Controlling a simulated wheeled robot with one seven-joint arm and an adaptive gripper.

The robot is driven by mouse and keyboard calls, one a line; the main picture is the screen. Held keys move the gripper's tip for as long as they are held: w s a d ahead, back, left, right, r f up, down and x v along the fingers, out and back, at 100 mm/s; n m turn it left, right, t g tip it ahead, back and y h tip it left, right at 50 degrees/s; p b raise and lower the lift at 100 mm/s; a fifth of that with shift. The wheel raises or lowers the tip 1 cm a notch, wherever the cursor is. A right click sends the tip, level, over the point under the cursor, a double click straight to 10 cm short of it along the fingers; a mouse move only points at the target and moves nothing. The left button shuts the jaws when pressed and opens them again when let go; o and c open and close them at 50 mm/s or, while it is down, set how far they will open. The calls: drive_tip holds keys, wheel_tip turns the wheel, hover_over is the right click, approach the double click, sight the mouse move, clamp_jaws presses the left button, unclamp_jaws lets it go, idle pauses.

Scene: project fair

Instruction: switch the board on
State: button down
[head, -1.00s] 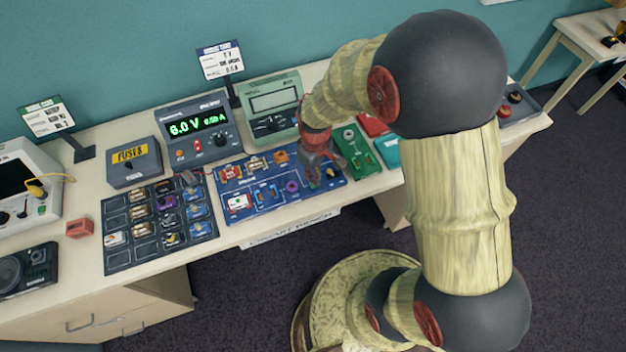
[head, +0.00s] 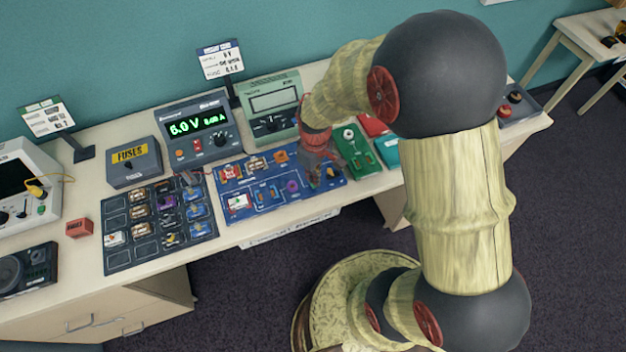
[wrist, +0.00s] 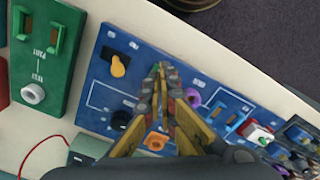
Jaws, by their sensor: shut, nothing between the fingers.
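The blue circuit board (head: 262,205) lies on the bench, with colored parts on it. It also shows in the wrist view (wrist: 98,92). My gripper (head: 322,182) is over the board's right part in the head view and hides some of it. In the wrist view my gripper (wrist: 163,72) is shut and empty, its tips over the board. A yellow-orange lever or knob with a black end (wrist: 118,66) is on the board, left of the tips and apart from them. I cannot tell whether the tips touch the board.
A power supply (head: 188,150) behind the board reads 6.0 V; its smaller reading is hard to make out. A meter (head: 286,120) stands beside it. A dark parts tray (head: 148,252) lies left of the board, and a green board (head: 358,160) lies right.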

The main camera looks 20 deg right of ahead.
drive_tip(key=shift+f+b, duration=0.6)
drive_tip(key=shift+f, duration=0.45)
idle(0.4)
drive_tip(key=shift+r, duration=0.15)
drive_tip(key=shift+r+p, duration=2.7)
drive_tip(key=shift+r, duration=0.7)
drive_tip(key=shift+s, duration=0.15)
drive_tip(key=s+r+m+t+b, duration=0.2)
drive_tip(key=s+r+m+b, duration=0.1)
drive_tip(key=s+r, duration=0.4)
drive_tip(key=s+r+m+t+b, duration=0.3)
drive_tip(key=s+r+b, duration=0.2)
drive_tip(key=r, duration=0.9)
drive_tip(key=shift+s+t, duration=0.3)
drive_tip(key=shift+s, duration=0.55)
